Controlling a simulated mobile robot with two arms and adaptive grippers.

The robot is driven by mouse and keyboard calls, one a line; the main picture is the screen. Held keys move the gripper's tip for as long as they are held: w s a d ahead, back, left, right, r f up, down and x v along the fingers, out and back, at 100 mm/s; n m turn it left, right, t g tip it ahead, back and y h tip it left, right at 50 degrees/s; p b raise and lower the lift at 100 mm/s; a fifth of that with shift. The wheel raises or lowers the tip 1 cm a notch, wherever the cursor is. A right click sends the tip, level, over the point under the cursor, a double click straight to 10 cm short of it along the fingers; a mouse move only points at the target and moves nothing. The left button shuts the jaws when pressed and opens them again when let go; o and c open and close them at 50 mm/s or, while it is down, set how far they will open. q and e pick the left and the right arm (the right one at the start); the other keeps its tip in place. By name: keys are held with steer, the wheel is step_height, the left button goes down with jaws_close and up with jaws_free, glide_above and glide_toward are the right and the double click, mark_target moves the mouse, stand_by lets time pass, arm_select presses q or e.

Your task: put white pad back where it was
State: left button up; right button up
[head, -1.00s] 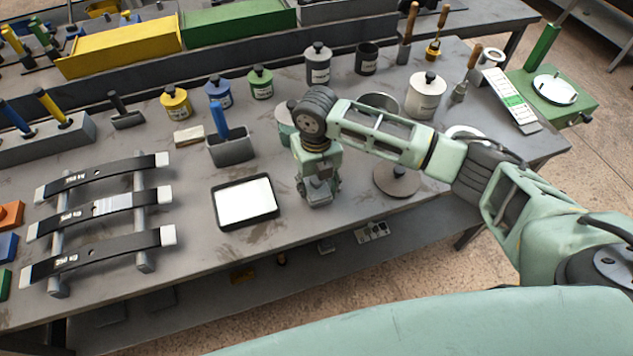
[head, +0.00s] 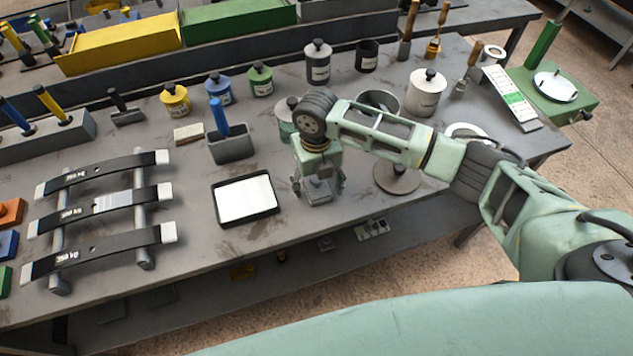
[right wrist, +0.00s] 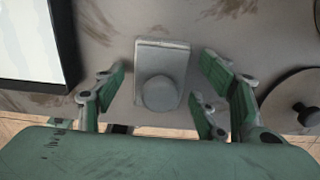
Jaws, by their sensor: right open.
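My right gripper (head: 319,192) is open, pointing down near the table's front edge. In the right wrist view its fingers (right wrist: 160,100) stand apart on both sides of a small grey block with a round knob (right wrist: 160,68). The block also shows under the gripper in the head view (head: 318,188), and gaps show between it and the fingers. A flat white panel (head: 245,199) lies in a black-rimmed tray (head: 277,209) left of the gripper; I cannot tell whether it is the white pad. Several pale end pads sit on the black leaf springs, such as this one (head: 168,232). My left gripper is out of view.
A round grey disc with a knob (head: 397,177) lies right of the gripper. A grey holder with a blue handle (head: 231,145) stands behind the tray, and several lidded pots stand further back. The leaf springs rest on a rack (head: 145,255) at left.

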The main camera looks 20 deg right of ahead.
mark_target(316, 178)
step_height(316, 178, up, 12)
steer(key=b, duration=0.2)
steer(key=shift+r+b, duration=0.15)
steer(key=shift+b, duration=0.2)
stand_by(0.3)
